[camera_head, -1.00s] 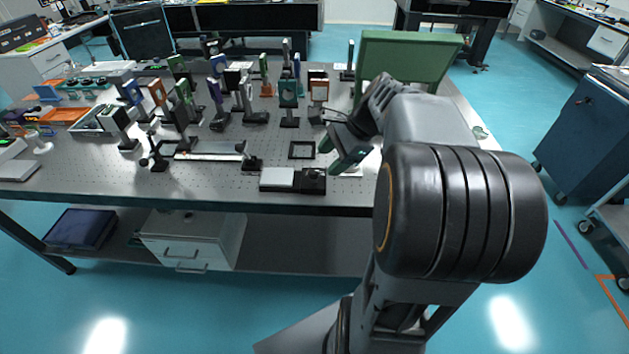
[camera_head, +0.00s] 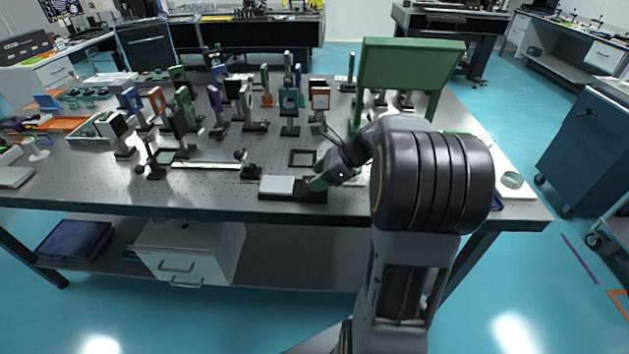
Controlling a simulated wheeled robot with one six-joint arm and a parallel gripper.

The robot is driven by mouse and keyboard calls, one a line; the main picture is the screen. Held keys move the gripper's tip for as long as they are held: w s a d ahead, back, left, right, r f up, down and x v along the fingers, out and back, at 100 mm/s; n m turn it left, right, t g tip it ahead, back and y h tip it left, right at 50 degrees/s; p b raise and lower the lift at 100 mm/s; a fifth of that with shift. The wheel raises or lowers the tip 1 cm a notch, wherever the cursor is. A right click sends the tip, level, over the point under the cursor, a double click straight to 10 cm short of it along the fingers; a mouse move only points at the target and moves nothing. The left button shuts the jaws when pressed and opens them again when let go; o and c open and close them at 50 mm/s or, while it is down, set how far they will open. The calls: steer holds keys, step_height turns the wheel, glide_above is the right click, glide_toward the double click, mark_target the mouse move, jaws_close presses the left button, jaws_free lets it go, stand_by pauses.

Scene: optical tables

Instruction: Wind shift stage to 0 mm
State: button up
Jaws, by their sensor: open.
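A low stage (camera_head: 277,186) with a pale square plate on a black base sits near the front edge of the optical table (camera_head: 215,200). It looks like the shift stage, but its scale is too small to read. My gripper (camera_head: 319,182) is at the stage's right end, over or beside its black part. My arm and the gripper hide the stage's far right end. I cannot tell whether the fingers touch it or surround a knob.
A black square frame (camera_head: 302,158) lies just behind the stage. A rail (camera_head: 205,165) with black mounts is to the left. Several upright optic mounts stand further back. A green panel (camera_head: 412,66) rises behind my arm.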

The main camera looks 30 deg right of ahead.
steer(key=shift+x, duration=0.95)
steer(key=shift+c, duration=0.2)
steer(key=c, duration=0.9)
